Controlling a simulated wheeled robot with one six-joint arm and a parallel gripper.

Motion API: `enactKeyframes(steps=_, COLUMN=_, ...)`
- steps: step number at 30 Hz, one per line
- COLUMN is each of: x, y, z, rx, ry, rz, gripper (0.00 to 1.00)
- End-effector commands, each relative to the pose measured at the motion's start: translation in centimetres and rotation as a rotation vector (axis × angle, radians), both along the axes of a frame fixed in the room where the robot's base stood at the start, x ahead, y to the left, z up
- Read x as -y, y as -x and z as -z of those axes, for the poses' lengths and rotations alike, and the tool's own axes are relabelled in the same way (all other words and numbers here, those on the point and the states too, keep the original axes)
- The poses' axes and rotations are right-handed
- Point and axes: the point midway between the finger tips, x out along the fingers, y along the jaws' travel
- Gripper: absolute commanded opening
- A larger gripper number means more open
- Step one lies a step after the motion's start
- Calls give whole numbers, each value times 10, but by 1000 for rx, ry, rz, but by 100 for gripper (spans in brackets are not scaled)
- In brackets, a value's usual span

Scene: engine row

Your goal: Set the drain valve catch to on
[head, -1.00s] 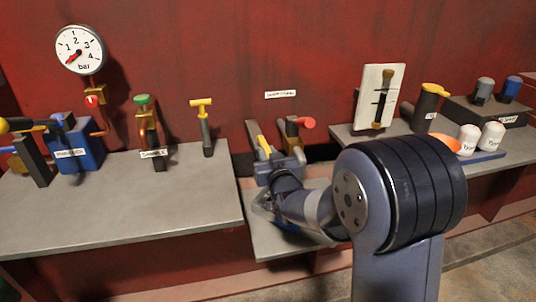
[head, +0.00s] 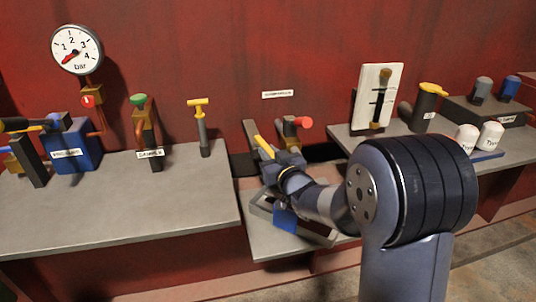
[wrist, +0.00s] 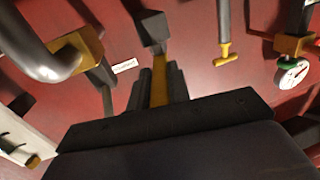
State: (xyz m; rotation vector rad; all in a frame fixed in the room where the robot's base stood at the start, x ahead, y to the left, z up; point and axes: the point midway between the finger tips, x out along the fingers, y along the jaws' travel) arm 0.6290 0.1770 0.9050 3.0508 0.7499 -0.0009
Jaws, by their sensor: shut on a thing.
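The drain valve stands at the wall in the middle of the head view, with a red-ended handle (head: 304,122) on a brass body. A yellow bar (head: 263,146), which looks like its catch, sits left of this beside a dark upright piece (head: 250,134). My gripper (head: 277,160) is at the yellow bar. In the wrist view, my gripper (wrist: 159,88) is shut with the yellow bar (wrist: 160,66) between its dark fingers. A dark block (wrist: 150,31) is at the bar's far end. My gripper hides the lower part of the bar, and the valve's label is unreadable.
A grey bench at left (head: 110,205) carries the sample valve (head: 147,125), a yellow T-handle (head: 199,110) and a blue box (head: 75,148). At right stand a white gauge board (head: 370,95) and white pots (head: 490,136). A lower grey shelf (head: 270,240) lies under my arm.

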Motion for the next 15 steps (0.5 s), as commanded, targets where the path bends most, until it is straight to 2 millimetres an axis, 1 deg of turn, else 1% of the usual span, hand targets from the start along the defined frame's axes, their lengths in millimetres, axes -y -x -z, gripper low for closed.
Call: enactKeyframes(steps=15, x=18, y=-14, z=-4, rx=-4, ry=-1, rz=-306, gripper=0)
